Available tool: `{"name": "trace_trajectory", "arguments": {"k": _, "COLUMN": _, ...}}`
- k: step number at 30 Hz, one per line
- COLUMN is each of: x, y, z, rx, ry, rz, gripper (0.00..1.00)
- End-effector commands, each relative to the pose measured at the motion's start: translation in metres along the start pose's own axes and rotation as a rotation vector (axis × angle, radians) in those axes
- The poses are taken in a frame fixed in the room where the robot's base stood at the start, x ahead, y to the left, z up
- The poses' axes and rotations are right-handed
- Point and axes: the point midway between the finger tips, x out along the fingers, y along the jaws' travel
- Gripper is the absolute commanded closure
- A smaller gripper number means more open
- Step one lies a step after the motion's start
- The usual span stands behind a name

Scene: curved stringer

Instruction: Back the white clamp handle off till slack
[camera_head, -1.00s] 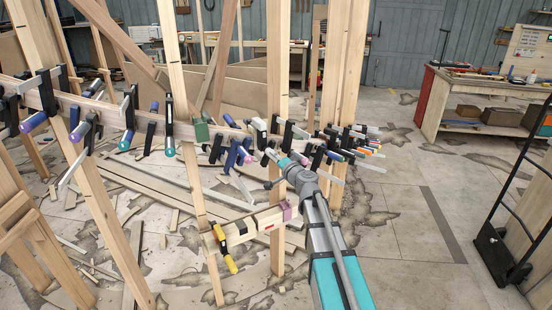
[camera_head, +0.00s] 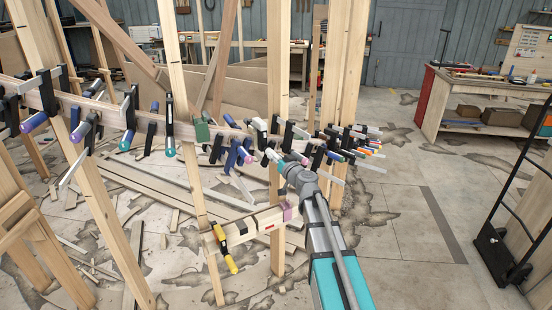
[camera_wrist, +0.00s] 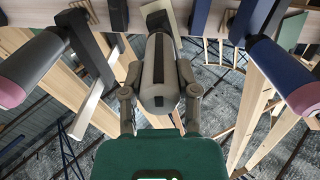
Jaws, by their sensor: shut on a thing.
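The white clamp handle (camera_wrist: 160,78) is a pale grey-white cylinder with dark stripes, seen nearly end-on in the middle of the wrist view. My gripper (camera_wrist: 159,82) has a finger on each side of it and is shut on it. In the head view my gripper (camera_head: 278,160) reaches the clamp from the front right. The handle (camera_head: 271,154) is small there and partly hidden by the gripper.
A dark clamp with a pink-ended handle (camera_wrist: 28,72) stands close left in the wrist view. A blue-handled clamp (camera_wrist: 285,75) stands close right. Several more clamps line the curved stringer (camera_head: 105,112). A yellow-handled clamp (camera_head: 226,250) is on the lower rail.

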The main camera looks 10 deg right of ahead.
Motion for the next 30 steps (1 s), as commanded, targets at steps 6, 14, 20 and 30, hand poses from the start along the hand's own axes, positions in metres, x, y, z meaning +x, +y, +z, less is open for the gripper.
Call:
{"name": "trace_trajectory", "arguments": {"k": 6, "x": 0.0000, "y": -0.0002, "z": 0.0001, "rx": -0.052, "ry": 0.000, "rz": 0.000, "gripper": 1.00}}
{"name": "trace_trajectory", "arguments": {"k": 14, "x": 0.0000, "y": -0.0002, "z": 0.0001, "rx": -0.059, "ry": 0.000, "rz": 0.000, "gripper": 1.00}}
{"name": "trace_trajectory", "arguments": {"k": 20, "x": 0.0000, "y": -0.0001, "z": 0.0001, "rx": -0.058, "ry": 0.000, "rz": 0.000, "gripper": 0.49}}
{"name": "trace_trajectory", "arguments": {"k": 30, "x": 0.0001, "y": -0.0001, "z": 0.0000, "rx": -0.057, "ry": 0.000, "rz": 0.000, "gripper": 0.25}}
